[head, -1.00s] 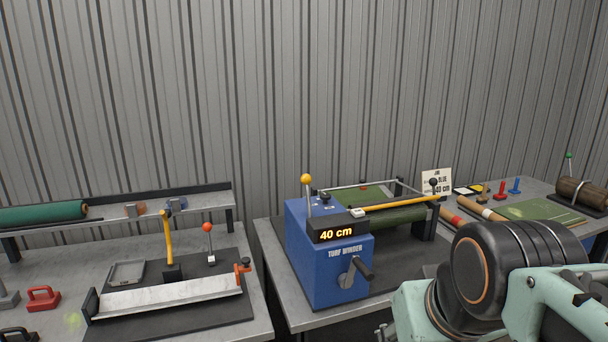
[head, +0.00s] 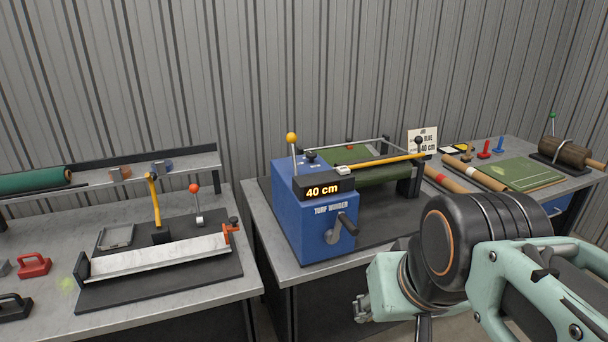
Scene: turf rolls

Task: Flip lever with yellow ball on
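The lever with the yellow ball (head: 291,138) stands nearly upright on the blue turf winder (head: 299,226), at its back left, in the head view.
A lever with a red ball (head: 194,188) stands on the left bench by a metal trough (head: 155,258). A lever with a green ball (head: 553,115) stands far right. A yellow bar (head: 385,160) crosses the winder's rollers. A gap separates the two benches.

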